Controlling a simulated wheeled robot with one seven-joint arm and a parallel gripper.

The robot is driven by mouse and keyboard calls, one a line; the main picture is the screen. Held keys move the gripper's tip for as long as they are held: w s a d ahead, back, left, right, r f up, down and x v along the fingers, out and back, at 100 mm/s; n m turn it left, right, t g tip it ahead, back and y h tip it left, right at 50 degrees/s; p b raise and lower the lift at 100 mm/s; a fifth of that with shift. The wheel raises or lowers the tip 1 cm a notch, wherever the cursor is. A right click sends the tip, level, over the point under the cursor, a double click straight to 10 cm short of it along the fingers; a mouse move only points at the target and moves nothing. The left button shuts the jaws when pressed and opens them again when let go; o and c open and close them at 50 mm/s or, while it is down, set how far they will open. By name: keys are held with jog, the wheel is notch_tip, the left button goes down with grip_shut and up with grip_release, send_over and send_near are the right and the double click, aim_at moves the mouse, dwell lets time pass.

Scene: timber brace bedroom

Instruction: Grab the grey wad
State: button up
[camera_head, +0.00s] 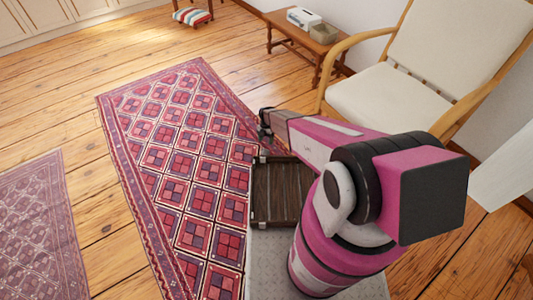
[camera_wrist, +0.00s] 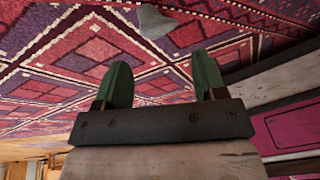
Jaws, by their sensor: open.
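The grey wad (camera_wrist: 155,20) shows in the wrist view as a small, pale grey, roughly cone-shaped lump on the patterned red rug. It lies near the top edge of that view, beyond my fingertips and roughly between their lines. My gripper (camera_wrist: 163,68) has two green fingers spread apart with nothing between them, and it is not touching the wad. In the head view my gripper (camera_head: 265,128) is above the right edge of the rug. I cannot make out the wad in the head view; my arm may hide it.
The red rug (camera_head: 180,130) covers the floor's middle. A dark slatted wooden crate (camera_head: 281,190) sits below my arm. A cream cushioned armchair (camera_head: 385,103) stands right. A low wooden table (camera_head: 283,29) holds a white box (camera_head: 303,18) and a tan container (camera_head: 324,33).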

aim_at(266, 150)
jog(key=x, duration=0.9)
jog(key=shift+w, duration=0.15)
jog(key=shift+r, duration=0.1)
jog(key=shift+c, duration=0.3)
jog(key=c, duration=0.5)
